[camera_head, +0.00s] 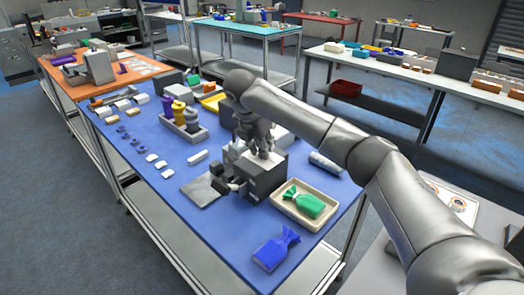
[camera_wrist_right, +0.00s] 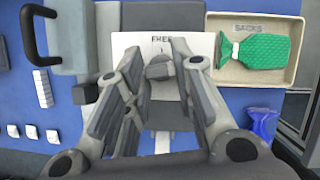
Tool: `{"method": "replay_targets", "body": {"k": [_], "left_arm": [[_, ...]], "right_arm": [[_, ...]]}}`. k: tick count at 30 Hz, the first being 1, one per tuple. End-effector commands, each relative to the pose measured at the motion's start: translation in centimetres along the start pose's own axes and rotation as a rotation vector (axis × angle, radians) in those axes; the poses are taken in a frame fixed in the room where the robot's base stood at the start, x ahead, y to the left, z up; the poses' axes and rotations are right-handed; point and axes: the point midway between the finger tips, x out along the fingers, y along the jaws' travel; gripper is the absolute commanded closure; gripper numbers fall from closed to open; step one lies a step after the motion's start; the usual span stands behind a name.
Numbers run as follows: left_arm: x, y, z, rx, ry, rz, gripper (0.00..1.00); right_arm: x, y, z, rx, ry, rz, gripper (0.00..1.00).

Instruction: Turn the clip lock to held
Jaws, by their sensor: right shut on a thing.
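The clip lock is a small dark grey knob (camera_wrist_right: 160,69) below the word FREE on a white plate (camera_wrist_right: 126,42) in the right wrist view. The plate lies on top of a grey box (camera_head: 268,183) on the blue table. My right gripper (camera_head: 262,151) comes down onto the box top from above. In the wrist view its two fingers (camera_wrist_right: 158,60) stand on either side of the knob and are shut on it. The fingers hide part of the knob and plate, so its exact pointing direction is hard to tell. My left gripper is not in view.
A beige tray (camera_head: 290,216) marked SACKS holds a green sack (camera_head: 305,202) right of the box. A blue sack (camera_head: 276,248) lies at the near table edge. A holder (camera_head: 184,131) with bottles and several small blocks stand left on the blue table (camera_head: 222,235).

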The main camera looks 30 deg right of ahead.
Motion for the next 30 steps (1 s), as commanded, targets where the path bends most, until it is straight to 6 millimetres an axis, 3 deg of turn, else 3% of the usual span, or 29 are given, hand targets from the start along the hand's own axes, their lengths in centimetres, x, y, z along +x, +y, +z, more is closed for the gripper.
{"method": "replay_targets", "body": {"k": [12,29,30], "left_arm": [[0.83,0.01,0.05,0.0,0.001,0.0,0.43],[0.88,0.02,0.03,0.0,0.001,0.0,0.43],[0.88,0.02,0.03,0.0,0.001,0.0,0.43]], "right_arm": [[-0.33,0.32,0.27,0.18,-0.005,-0.065,1.0],[-0.42,0.36,0.32,0.205,-0.005,-0.073,1.0],[-0.42,0.36,0.33,0.205,-0.005,-0.073,0.72]]}}
